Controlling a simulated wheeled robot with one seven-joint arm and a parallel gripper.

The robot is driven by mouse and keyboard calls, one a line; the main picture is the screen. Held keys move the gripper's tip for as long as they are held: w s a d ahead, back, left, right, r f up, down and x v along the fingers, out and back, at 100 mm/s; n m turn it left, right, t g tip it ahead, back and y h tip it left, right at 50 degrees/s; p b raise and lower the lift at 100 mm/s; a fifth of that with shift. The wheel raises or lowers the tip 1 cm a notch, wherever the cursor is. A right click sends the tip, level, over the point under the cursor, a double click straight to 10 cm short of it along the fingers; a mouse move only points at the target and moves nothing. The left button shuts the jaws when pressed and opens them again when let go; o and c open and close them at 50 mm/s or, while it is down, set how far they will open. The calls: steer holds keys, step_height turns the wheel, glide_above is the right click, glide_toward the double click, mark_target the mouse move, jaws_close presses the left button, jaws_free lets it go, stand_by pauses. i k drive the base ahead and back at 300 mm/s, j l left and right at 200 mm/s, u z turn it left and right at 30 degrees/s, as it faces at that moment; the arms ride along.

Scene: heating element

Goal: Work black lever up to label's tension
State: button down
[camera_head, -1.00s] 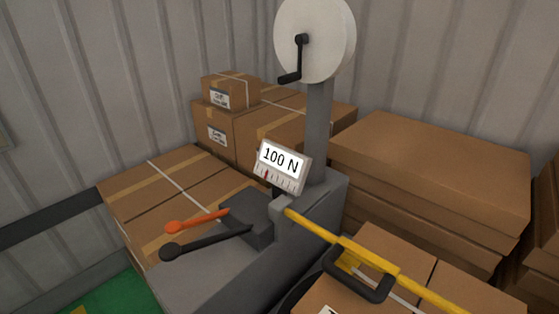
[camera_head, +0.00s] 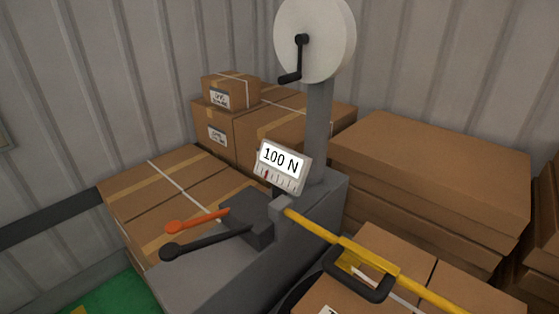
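The black lever (camera_head: 205,242) sticks out to the left from a dark grey block (camera_head: 247,216) on the grey machine (camera_head: 317,212). Its round knob is at the left end, and it lies low, just below an orange lever (camera_head: 196,221). A tilted white gauge label (camera_head: 281,160) reads "100 N". Below the number is a scale with a small red pointer (camera_head: 266,174) toward its left end; the scale values are too small to read. My gripper is not in view, and nothing touches the black lever.
A yellow bar (camera_head: 314,226) with a black loop handle (camera_head: 358,284) reaches out at the lower right. A white reel (camera_head: 325,40) with a black crank (camera_head: 292,76) stands on a post. Cardboard boxes (camera_head: 430,165) crowd the sides and back. The space left of the levers' knobs is open.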

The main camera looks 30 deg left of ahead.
mark_target(169, 253)
steer(key=i+j+u, duration=0.1)
steer(key=j+u, duration=0.4)
steer(key=i+j+u, duration=0.15)
steer(key=j+u, duration=0.15)
steer(key=u, duration=0.15)
